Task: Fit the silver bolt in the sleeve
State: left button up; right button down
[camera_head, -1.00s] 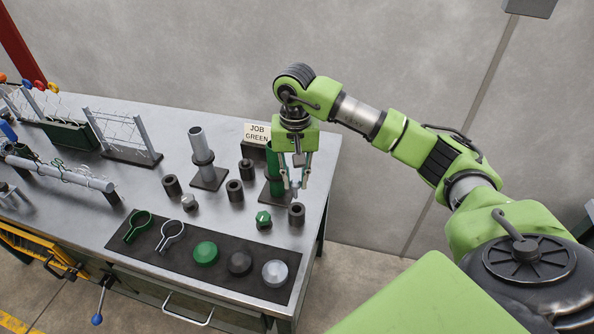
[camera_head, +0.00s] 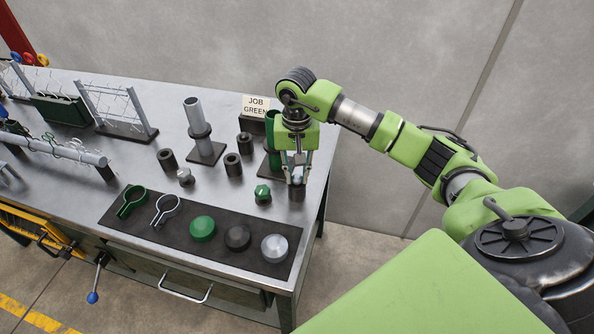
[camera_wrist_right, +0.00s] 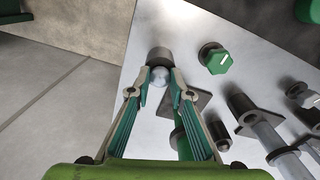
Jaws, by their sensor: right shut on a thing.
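My right gripper (camera_head: 298,172) points down at the right end of the bench, its fingers shut on the silver bolt. The bolt's rounded silver part (camera_wrist_right: 160,75) shows between the fingertips in the right wrist view. Directly under the fingertips stands a dark sleeve (camera_head: 297,193), which also shows in the wrist view (camera_wrist_right: 159,57) right beyond the bolt. The bolt's lower part is hidden, so I cannot tell how deep it sits in the sleeve. Another silver bolt (camera_head: 185,177) stands on the bench to the left. My left gripper is not in view.
A green bolt (camera_head: 262,194) stands just left of the sleeve. A green post (camera_head: 273,160) is close behind the gripper. A dark mat (camera_head: 185,240) with clamps and caps lies in front.

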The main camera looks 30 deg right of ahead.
jog(key=shift+f, duration=0.25)
jog(key=c, duration=1.8)
grip_release()
jog(key=shift+o, duration=0.2)
notch_tip(320, 180, up, 12)
